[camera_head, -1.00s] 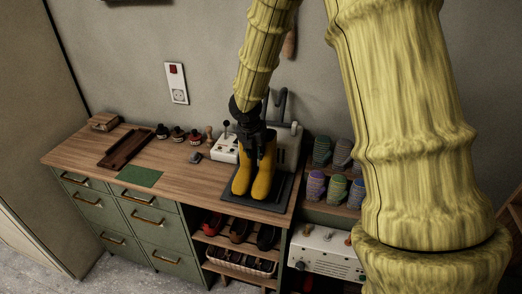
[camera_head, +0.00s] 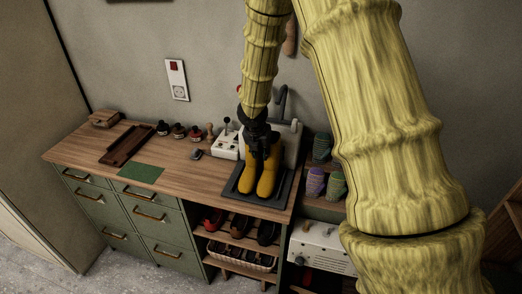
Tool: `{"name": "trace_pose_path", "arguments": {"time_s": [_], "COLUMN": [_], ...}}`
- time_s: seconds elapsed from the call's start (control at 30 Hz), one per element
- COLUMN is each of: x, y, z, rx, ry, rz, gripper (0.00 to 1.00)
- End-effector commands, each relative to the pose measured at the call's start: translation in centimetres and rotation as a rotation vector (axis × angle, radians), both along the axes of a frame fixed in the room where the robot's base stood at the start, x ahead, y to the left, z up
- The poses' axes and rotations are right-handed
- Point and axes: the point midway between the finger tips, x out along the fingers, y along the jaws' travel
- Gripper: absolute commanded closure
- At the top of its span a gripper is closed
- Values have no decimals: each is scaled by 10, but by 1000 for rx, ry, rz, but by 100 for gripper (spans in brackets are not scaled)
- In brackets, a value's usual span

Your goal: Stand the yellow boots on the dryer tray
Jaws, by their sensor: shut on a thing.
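The yellow boots (camera_head: 266,177) stand upright side by side, toes toward me, on or just over the dark dryer tray (camera_head: 240,189) at the right end of the bench. I cannot tell whether their soles touch it. My gripper (camera_head: 261,148) is above the boots and shut on their tops. It hides the upper edges of the boots. The grey dryer with its bent pipe (camera_head: 282,97) stands behind them, partly hidden by my gripper and arm.
A white switch box (camera_head: 225,147) stands left of the boots. Rolled socks (camera_head: 316,181) fill a shelf at the right.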

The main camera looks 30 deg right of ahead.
Motion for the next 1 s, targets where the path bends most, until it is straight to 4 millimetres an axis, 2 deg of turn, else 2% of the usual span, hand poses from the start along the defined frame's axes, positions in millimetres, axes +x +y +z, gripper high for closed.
{"name": "trace_pose_path", "arguments": {"time_s": [0.23, 0.27, 0.37, 0.4, 0.8, 1.0], "x": [0, 0, 0, 0, -1, -6], "y": [0, 0, 0, 0, 1, 6], "z": [-2, -3, -2, -2, 3, 22], "rx": [-1, 0, 0, 0, 1, 2], "ry": [-1, 0, 0, 0, -1, -2], "rz": [0, 0, 0, 0, -1, -2], "gripper": [100, 74, 56, 54, 54, 54]}}
